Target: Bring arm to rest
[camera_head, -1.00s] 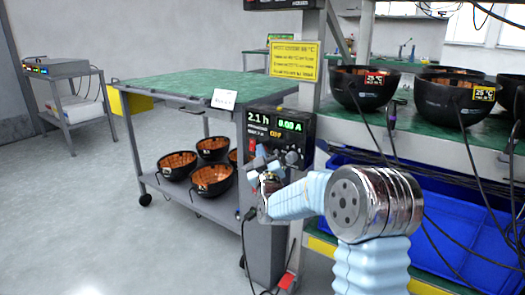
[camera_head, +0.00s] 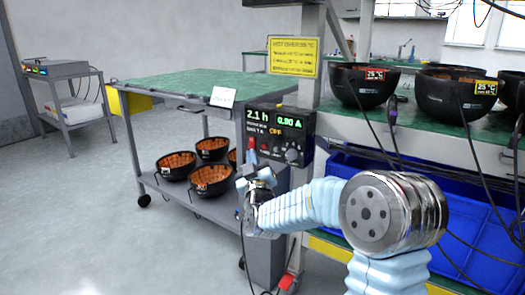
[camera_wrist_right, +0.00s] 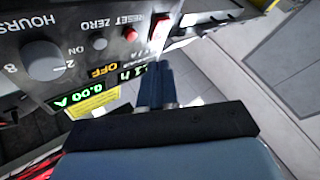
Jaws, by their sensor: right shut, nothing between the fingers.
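My right arm comes in from the lower right in the head view, with its forearm stretched toward the left. My right gripper (camera_head: 247,172) is in front of the lower left of the control box (camera_head: 281,126), small and partly blurred there. In the right wrist view its two dark fingers (camera_wrist_right: 157,84) are together with nothing between them. They point past the edge of the control box, near its red switch (camera_wrist_right: 159,31); I cannot tell the exact gap. My left gripper is not in view.
A rack shelf (camera_head: 425,135) with black bowls (camera_head: 364,85) and hanging cables stands right. A blue bin (camera_head: 470,215) sits below. A green-topped cart (camera_head: 185,84) with several bowls on its lower shelf stands left. Open floor (camera_head: 80,220) lies further left.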

